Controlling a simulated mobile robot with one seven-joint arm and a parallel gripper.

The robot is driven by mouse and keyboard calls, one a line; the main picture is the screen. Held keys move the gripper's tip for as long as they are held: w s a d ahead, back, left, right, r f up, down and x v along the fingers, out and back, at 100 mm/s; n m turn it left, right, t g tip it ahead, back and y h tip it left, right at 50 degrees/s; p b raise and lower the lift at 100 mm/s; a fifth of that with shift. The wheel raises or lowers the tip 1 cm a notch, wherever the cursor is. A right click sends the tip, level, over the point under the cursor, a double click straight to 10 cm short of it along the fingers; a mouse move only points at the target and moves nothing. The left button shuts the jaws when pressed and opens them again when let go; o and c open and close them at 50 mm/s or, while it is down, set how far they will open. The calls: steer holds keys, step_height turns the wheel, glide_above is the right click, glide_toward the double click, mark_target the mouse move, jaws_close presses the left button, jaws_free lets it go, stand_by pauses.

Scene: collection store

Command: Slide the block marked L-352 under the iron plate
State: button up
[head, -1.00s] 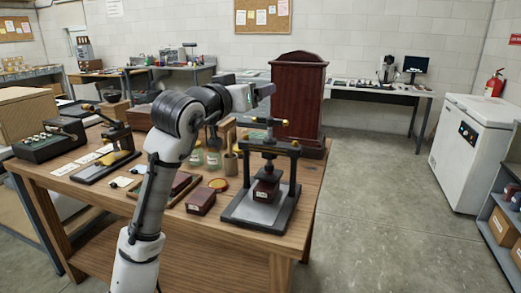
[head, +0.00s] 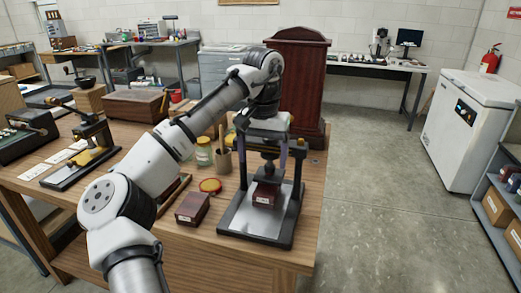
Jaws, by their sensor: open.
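A screw press (head: 226,222) stands near the table's front right corner. Its dark pressing plate (head: 269,176), seemingly the iron plate, hangs on the central screw. A dark red block with a white label (head: 265,196) sits on the press's pale bed, below that plate; I cannot tell whether they touch. A second dark red labelled block (head: 193,208) lies on the table just left of the press. Neither label is readable. My gripper (head: 267,158) is open, pointing down at the top of the press, its fingers either side of the screw. It hides the top handle.
The table's (head: 236,257) front edge is close.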

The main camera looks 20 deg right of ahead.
mark_target(263, 196)
steer(key=shift+s, duration=0.1)
steer(key=shift+f, duration=0.1)
step_height(263, 196, down, 14)
steer(key=shift+r, duration=0.2)
stand_by(0.4)
steer(key=c, duration=1.1)
steer(key=shift+c, duration=0.2)
steer(key=shift+w+d, duration=0.1)
steer(key=shift+w, duration=0.1)
